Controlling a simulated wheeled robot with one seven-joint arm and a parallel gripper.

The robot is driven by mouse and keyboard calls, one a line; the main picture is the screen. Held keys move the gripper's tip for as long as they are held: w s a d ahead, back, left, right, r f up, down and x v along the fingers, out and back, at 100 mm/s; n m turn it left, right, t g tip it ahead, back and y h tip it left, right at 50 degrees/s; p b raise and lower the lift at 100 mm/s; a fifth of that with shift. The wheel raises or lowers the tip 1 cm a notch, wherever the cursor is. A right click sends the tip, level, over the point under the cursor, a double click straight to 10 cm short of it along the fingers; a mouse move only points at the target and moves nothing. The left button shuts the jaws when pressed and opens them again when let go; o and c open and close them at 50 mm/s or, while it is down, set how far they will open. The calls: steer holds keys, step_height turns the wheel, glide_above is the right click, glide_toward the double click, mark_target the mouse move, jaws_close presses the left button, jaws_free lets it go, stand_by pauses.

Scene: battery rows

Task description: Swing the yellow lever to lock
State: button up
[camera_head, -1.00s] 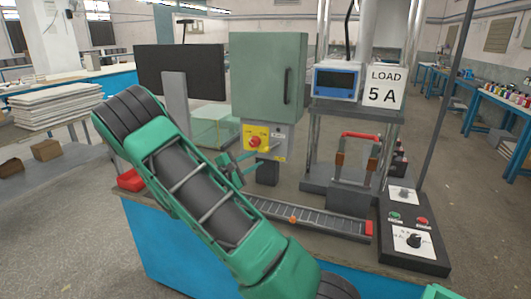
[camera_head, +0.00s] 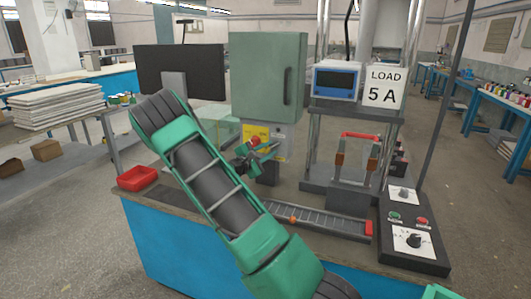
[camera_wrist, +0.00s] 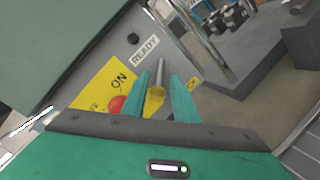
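In the wrist view the plate (camera_wrist: 88,97) reads "ON", with partly hidden lettering at each side. A red knob (camera_wrist: 116,105) sits beside my left finger. A lever with a grey shaft and a yellow part (camera_wrist: 154,98) shows between my two green fingers. My gripper (camera_wrist: 162,85) is open, with the fingers apart on either side of the lever. I cannot tell whether either finger touches it. In the head view my gripper (camera_head: 262,155) is in front of the plate's lower part and hides some of it.
The cabinet (camera_head: 268,80) stands above the bench. A "READY" label (camera_wrist: 145,50) is near the lever. A press-like rig with a red handle (camera_head: 361,135) and a control box (camera_head: 413,240) are at right. A red tray (camera_head: 137,179) sits at the bench's left end.

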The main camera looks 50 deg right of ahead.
jaws_close()
